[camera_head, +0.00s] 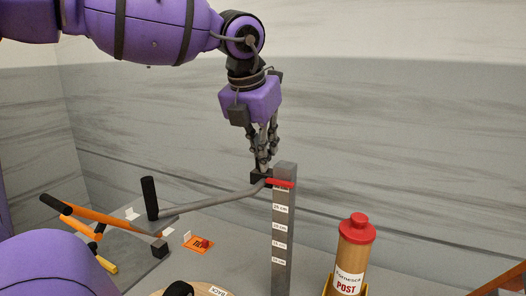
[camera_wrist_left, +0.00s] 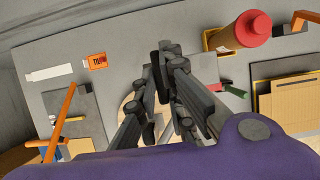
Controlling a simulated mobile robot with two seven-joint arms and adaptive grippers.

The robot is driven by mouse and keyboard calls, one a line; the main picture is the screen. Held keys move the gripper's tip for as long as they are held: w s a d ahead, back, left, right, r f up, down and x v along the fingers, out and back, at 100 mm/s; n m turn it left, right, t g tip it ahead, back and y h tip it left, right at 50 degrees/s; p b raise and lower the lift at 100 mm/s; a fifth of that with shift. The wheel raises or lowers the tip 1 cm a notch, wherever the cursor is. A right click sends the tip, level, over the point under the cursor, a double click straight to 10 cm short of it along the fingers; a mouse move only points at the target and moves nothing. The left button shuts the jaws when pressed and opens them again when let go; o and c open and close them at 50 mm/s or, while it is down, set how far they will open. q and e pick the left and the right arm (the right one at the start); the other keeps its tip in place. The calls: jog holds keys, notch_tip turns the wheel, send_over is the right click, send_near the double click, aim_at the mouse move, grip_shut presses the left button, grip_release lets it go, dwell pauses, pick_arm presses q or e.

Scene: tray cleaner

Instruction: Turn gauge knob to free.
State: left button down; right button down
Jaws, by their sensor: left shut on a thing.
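The gauge is a grey upright post (camera_head: 283,235) with white centimetre labels and a red marker (camera_head: 281,183) near its top. A small black knob-like piece (camera_head: 259,177) sits at the left of the post top, beside the red marker, where a grey rod (camera_head: 215,199) meets it. My left gripper (camera_head: 262,165) points down and is shut on this black piece. The left gripper's fingers also show in the wrist view (camera_wrist_left: 166,62), where they hide what is between them. The knob's setting cannot be read. My right gripper is not in view.
The rod runs left to a black upright handle (camera_head: 150,198). An orange-handled tool (camera_head: 110,220) lies behind left, near an orange label card (camera_head: 198,243). A round wooden board (camera_head: 205,288) lies in front.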

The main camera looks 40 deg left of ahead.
pick_arm(q)
jog(key=c, duration=1.8)
grip_release()
jog(key=shift+c, duration=0.2)
